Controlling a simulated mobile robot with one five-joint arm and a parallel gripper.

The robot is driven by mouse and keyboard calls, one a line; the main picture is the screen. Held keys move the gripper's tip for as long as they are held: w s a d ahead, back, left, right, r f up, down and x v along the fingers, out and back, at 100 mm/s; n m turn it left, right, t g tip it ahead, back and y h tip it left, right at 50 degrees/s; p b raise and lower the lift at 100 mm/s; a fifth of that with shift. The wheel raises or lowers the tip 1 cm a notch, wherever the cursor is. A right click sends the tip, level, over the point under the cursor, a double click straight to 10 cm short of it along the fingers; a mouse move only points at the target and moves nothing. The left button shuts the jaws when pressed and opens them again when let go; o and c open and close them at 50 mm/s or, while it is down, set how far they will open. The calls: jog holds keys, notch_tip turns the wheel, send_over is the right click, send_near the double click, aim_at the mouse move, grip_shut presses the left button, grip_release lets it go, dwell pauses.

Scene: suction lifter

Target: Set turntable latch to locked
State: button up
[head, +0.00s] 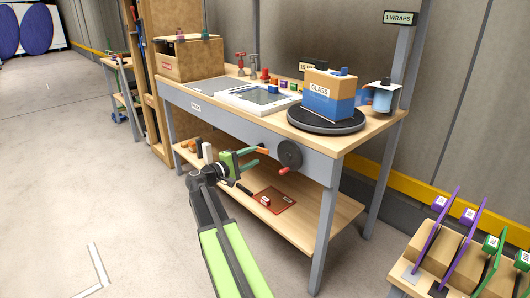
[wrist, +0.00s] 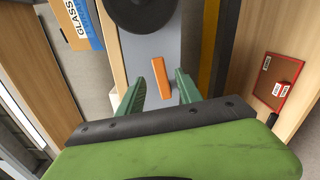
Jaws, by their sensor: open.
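An orange bar (head: 262,150), which looks like the turntable latch, sits on the grey front rail of the workbench, left of the black crank wheel. In the wrist view the orange bar (wrist: 161,77) lies slightly tilted between my two green fingers. My gripper (head: 250,157) is open in front of the rail, and its fingertips (wrist: 160,80) stand either side of the bar, with gaps showing. The black turntable (head: 326,123) is on the bench top at the right and carries a blue and tan box labelled GLASS (head: 330,96). No lock marking is readable.
The crank wheel (head: 289,154) with a red knob (head: 284,170) is close right of my gripper. The lower shelf (head: 300,222) holds a red tray (head: 274,200). A rack of purple and green holders (head: 455,250) stands at the right front. Open floor is left.

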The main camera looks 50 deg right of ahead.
aim_at(263, 151)
jog(key=d, duration=0.6)
jog(key=shift+s+d, duration=0.25)
grip_shut()
dwell(1.1)
